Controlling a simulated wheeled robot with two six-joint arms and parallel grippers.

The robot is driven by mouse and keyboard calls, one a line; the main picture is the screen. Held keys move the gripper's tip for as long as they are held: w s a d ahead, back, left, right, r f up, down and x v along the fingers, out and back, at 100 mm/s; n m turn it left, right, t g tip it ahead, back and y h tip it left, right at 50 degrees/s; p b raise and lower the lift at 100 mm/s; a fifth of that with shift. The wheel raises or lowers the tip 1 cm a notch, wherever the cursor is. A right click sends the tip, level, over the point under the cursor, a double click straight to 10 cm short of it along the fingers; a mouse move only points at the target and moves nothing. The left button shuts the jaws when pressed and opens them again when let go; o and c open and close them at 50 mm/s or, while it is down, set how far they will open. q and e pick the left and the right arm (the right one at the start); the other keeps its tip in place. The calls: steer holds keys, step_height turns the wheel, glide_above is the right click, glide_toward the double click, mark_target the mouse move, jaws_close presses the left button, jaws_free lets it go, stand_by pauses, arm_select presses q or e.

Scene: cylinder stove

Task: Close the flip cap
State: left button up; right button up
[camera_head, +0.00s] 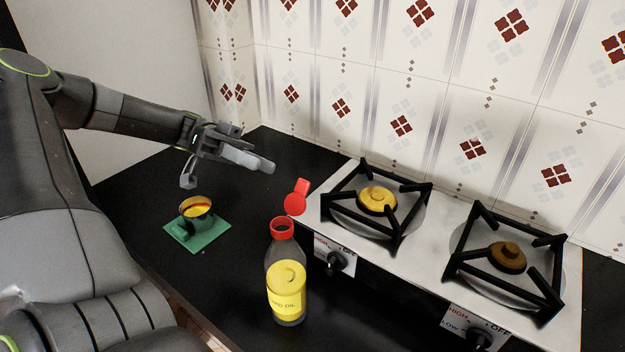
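A bottle (285,282) with a yellow label stands upright on the black counter, in front of the stove's left end. Its red flip cap (296,199) is open, with the lid raised above and to the right of the red collar (284,229). My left gripper (228,178) is above the counter, to the left of the cap and apart from it. Its two fingers are spread, one pointing right and one hanging down, with nothing seen between them. My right gripper is not in view.
A small cup (195,211) with yellow-orange contents sits on a green mat (211,244) below my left gripper. A two-burner stove (440,222) with black grates and knobs stands to the right. A tiled wall (400,80) is behind. Bare black counter lies between mat and bottle.

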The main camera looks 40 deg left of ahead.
mark_target(306, 183)
arm_select(q)
steer(key=d, duration=0.5)
steer(key=shift+w+d+f, duration=0.1)
steer(key=shift+w+d, duration=0.15)
steer(key=shift+w, duration=0.05)
steer(key=d, duration=0.1)
steer(key=d+b, duration=0.1)
steer(key=d, duration=0.3)
steer(key=shift+w+d, duration=0.2)
steer(key=shift+w, duration=0.15)
steer(key=shift+d, duration=0.55)
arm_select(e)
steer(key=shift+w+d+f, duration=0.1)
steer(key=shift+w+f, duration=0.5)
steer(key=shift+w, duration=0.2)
arm_select(q)
steer(key=shift+w, duration=0.1)
steer(key=shift+c, duration=0.2)
jaws_close()
